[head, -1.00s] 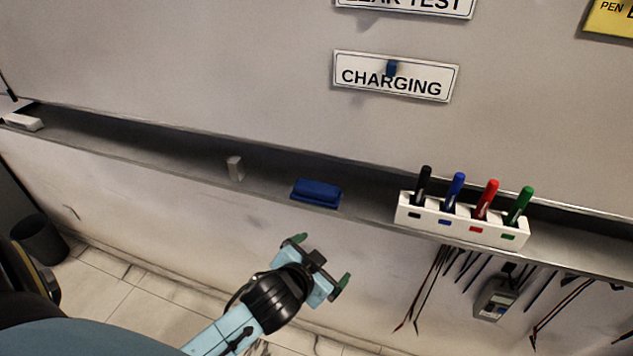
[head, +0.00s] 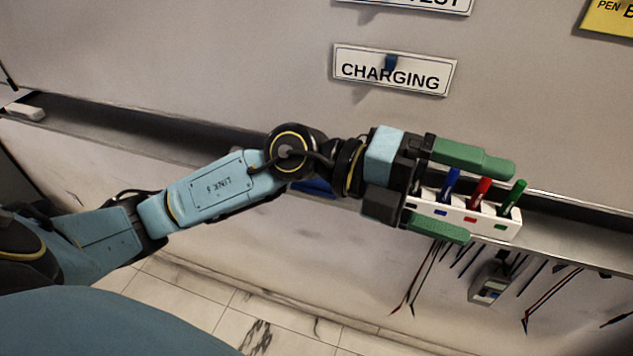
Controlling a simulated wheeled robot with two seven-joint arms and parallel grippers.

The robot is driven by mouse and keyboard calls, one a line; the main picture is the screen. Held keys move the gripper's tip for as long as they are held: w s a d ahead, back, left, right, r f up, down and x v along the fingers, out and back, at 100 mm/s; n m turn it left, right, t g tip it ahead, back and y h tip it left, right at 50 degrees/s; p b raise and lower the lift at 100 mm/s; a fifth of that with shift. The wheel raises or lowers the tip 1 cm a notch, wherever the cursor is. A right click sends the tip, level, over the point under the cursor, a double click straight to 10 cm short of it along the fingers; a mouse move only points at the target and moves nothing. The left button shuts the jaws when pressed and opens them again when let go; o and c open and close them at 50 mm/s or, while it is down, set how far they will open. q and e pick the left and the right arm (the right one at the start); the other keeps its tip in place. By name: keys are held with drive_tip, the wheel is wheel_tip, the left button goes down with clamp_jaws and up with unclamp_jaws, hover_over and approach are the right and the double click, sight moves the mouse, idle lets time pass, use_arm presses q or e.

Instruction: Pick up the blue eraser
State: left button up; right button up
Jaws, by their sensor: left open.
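The blue eraser (head: 318,187) lies on the whiteboard tray (head: 150,135). Only a small blue part shows below my left arm's wrist, which covers the rest. My left gripper (head: 489,202) is open, its green fingers pointing right. It is right of the eraser, in front of the white marker holder (head: 470,224), with the blue, red and green markers showing between and beyond the fingers. I see nothing held in it. Whether it touches the holder I cannot tell. My right gripper is not in view.
A white block (head: 25,110) lies at the tray's far left end. A CHARGING sign (head: 394,70) with a blue magnet is on the board above. Cables and a meter (head: 492,283) hang below the tray at right. The tray's left stretch is clear.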

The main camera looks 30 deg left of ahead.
use_arm(q)
drive_tip(key=w+a+f+y, duration=0.5)
drive_tip(key=a+f+y, duration=0.4)
drive_tip(key=a+y, duration=0.1)
drive_tip(key=w+a+r+n+t+y, duration=0.15)
drive_tip(key=a+y, duration=0.25)
drive_tip(key=a, duration=0.4)
drive_tip(key=w+a+n+t+y, duration=0.1)
drive_tip(key=w+a+y, duration=0.2)
drive_tip(key=a+y, duration=0.3)
drive_tip(key=shift+n+g+h, duration=0.25)
drive_tip(key=shift+h, duration=0.35)
drive_tip(key=f, duration=0.2)
drive_tip(key=w+a+f, duration=0.1)
drive_tip(key=f, duration=0.1)
drive_tip(key=w+a+f+p, duration=0.1)
drive_tip(key=f, duration=0.1)
drive_tip(key=shift+a+f, duration=0.15)
drive_tip(key=shift+f, duration=0.05)
drive_tip(key=shift+w+f, duration=0.2)
drive_tip(key=shift+f, duration=0.3)
drive_tip(key=x, duration=0.1)
drive_tip(key=p+x, duration=0.2)
drive_tip(key=x, duration=0.1)
drive_tip(key=shift+s+f, duration=0.25)
drive_tip(key=shift+w+f, duration=0.2)
drive_tip(key=shift+f, duration=0.25)
drive_tip(key=c, duration=0.6)
drive_tip(key=shift+c, duration=0.2)
